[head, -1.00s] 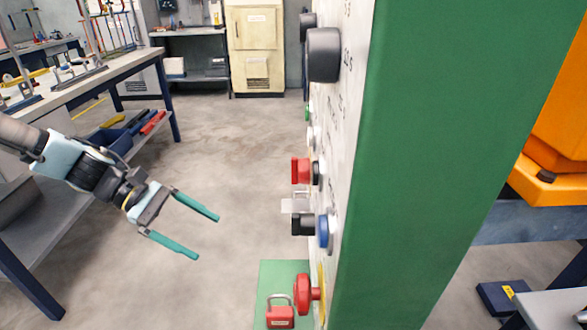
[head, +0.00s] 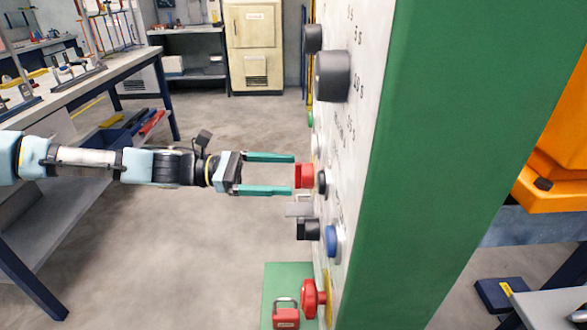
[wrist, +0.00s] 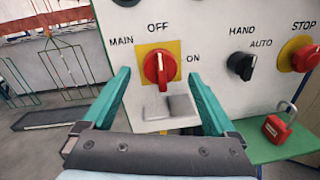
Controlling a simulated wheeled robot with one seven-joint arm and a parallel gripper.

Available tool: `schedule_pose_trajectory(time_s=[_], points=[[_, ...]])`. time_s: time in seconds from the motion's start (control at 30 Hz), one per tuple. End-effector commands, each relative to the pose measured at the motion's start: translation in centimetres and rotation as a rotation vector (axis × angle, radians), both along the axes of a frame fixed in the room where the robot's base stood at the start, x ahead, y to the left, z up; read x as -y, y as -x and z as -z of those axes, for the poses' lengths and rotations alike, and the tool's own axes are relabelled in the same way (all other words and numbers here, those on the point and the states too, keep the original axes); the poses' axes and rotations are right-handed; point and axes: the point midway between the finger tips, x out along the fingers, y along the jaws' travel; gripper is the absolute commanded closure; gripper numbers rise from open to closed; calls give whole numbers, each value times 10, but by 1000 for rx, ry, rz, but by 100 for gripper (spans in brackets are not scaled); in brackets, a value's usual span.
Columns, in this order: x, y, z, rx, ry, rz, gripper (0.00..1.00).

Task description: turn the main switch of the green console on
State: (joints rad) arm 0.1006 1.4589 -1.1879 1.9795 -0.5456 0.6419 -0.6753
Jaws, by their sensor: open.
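The main switch (wrist: 161,69) is a red rotary knob on a yellow plate, on the white face of the green console (head: 430,130). In the wrist view its handle stands about upright, toward the OFF label above; ON is printed to its right. The red knob also shows side-on in the head view (head: 304,175). My gripper (head: 293,174) is open and points at the console face. Its teal fingers lie either side of the knob in the wrist view (wrist: 159,75), with gaps on both sides. In the head view the fingertips are close to the knob; contact is not visible.
A grey flap (wrist: 168,108) juts out just below the switch. A black HAND/AUTO selector (wrist: 242,65) and a red STOP button (wrist: 305,57) lie to the right. A red padlock (head: 286,317) stands on the green ledge.

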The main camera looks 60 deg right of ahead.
Motion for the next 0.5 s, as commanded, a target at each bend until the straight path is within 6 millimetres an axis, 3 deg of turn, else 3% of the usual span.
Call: schedule_pose_trajectory(time_s=[0.2, 0.5], points=[[13, 21, -1, 0, 0, 1, 8], [15, 26, 1, 1, 0, 0, 8]])
